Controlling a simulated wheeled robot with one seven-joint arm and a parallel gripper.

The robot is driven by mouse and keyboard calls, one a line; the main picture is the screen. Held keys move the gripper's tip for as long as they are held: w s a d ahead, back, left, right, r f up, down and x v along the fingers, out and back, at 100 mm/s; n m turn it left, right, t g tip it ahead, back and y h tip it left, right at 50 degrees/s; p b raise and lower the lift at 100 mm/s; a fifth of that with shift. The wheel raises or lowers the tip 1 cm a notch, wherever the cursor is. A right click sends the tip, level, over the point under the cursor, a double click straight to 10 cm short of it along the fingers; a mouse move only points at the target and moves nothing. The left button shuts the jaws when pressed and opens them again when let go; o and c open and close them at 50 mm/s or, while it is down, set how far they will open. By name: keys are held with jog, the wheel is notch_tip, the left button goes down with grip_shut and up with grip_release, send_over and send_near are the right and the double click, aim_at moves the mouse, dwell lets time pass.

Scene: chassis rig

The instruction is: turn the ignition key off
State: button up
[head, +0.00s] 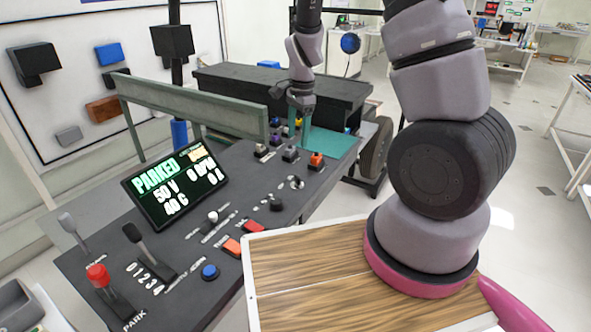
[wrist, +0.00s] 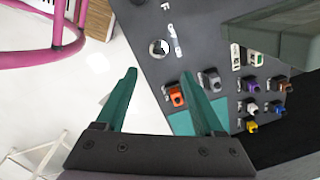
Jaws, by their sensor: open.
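The ignition key switch appears to be the small round silver-and-dark switch (wrist: 158,48) on the dark console panel. It also shows in the head view (head: 296,182), near the console's right edge. Its exact turn position is too small to tell. My gripper (wrist: 159,74) has its two green fingers wide apart, with nothing between them. In the head view my gripper (head: 304,122) hangs above the far right part of the console, behind the switch.
An orange connector (wrist: 175,96) and a grey connector (wrist: 210,80) sit close to the right finger. Several coloured connectors stand farther right, near a green-grey rail (head: 190,108). A lit display (head: 175,182) reads PARKED. A black knob (head: 275,203) stands near the switch.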

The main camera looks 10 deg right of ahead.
send_near(297, 176)
jog(key=shift+m+h, duration=0.3)
jog(key=shift+m, duration=0.1)
jog(key=f, duration=0.8)
jog(key=shift+a+f, duration=0.25)
jog(key=shift+f, duration=0.1)
grip_shut()
